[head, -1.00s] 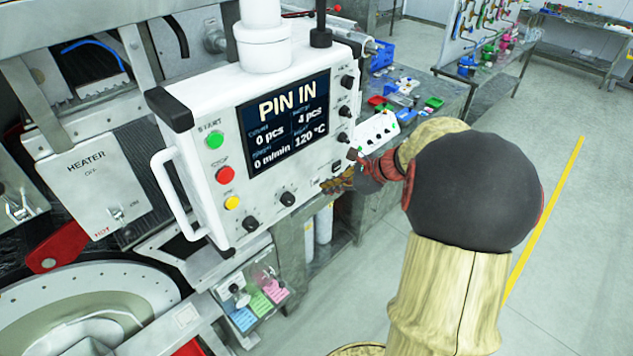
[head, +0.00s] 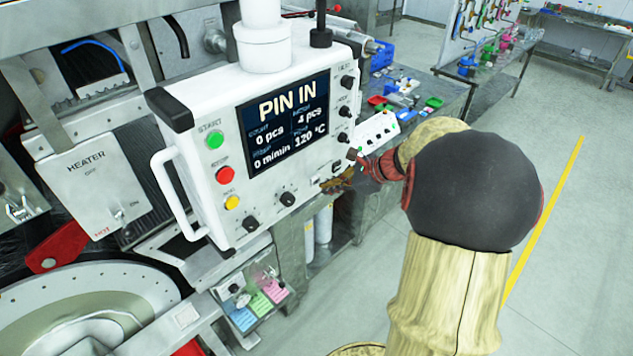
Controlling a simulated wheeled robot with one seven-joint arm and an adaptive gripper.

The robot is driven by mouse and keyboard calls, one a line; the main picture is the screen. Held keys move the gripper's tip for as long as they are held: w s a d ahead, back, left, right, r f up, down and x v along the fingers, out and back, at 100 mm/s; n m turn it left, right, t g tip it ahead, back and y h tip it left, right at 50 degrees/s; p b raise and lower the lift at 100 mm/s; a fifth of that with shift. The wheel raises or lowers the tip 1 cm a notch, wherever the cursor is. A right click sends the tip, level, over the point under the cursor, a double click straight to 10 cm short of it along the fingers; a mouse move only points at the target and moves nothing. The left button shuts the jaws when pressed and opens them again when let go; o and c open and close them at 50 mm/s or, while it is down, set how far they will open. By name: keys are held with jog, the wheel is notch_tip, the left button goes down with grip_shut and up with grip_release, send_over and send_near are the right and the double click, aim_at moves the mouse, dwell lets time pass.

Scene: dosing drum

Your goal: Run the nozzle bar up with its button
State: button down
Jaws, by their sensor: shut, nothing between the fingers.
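The white control panel (head: 262,130) faces me, and its screen (head: 285,122) reads "PIN IN", 0 pcs, 4 pcs, 0 m/min and 120 °C. Down its left side are a green START button (head: 215,140), a red STOP button (head: 223,174) and a yellow button (head: 232,202). Black knobs run along the bottom and right side. A small dark switch (head: 337,167) sits near the lower right corner. My gripper (head: 326,187) is shut and empty at that corner, just below the switch; I cannot tell whether it touches the panel. I cannot make out the nozzle bar or which button drives it.
A white handle (head: 172,195) stands out on the panel's left. The heater box (head: 92,180) and a round drum (head: 75,310) are at left. A bench (head: 440,85) with parts stands behind; the floor at right is clear.

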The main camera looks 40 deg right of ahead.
jog(key=shift+w, duration=0.15)
jog(key=shift+w, duration=0.25)
jog(key=shift+w, duration=0.45)
dwell(0.6)
jog(key=shift+s, duration=0.15)
dwell(0.3)
jog(key=shift+s, duration=0.8)
jog(key=s, duration=0.5)
jog(key=shift+d, duration=0.2)
jog(key=shift+w, duration=0.1)
dwell(0.6)
